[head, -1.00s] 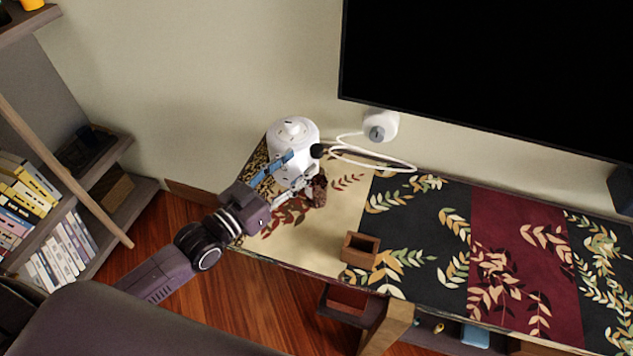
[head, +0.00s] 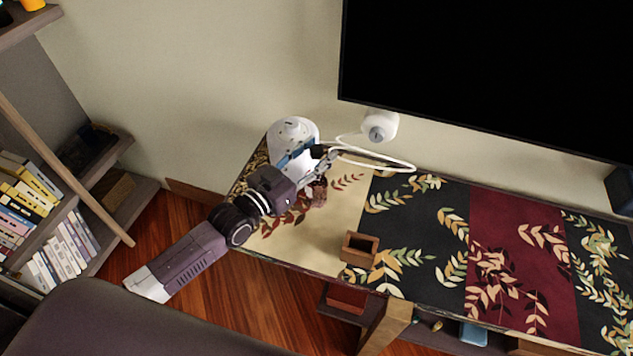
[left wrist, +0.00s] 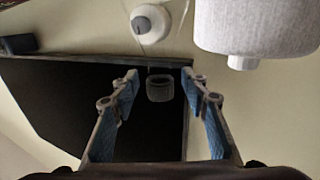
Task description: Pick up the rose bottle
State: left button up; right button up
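The rose bottle (head: 318,189) stands on the cream end of the patterned table runner. Its brownish-pink lower body shows below my left gripper (head: 322,160), and its dark cap (head: 318,151) shows just above, partly covered by the fingers. In the left wrist view the dark cap (left wrist: 160,88) sits between the two blue-padded fingers of the left gripper (left wrist: 162,84), with a gap on each side. The left gripper is open. The rest of the bottle is hidden in that view. My right gripper is not in view.
A white canister (head: 294,132) stands close behind the left gripper; it also shows in the left wrist view (left wrist: 255,25). A small wooden box (head: 360,249) is near the front edge. A black screen (head: 490,80) hangs above.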

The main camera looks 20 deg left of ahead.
pick_arm(q)
grip_shut()
jog(key=shift+r, duration=0.15)
dwell(0.4)
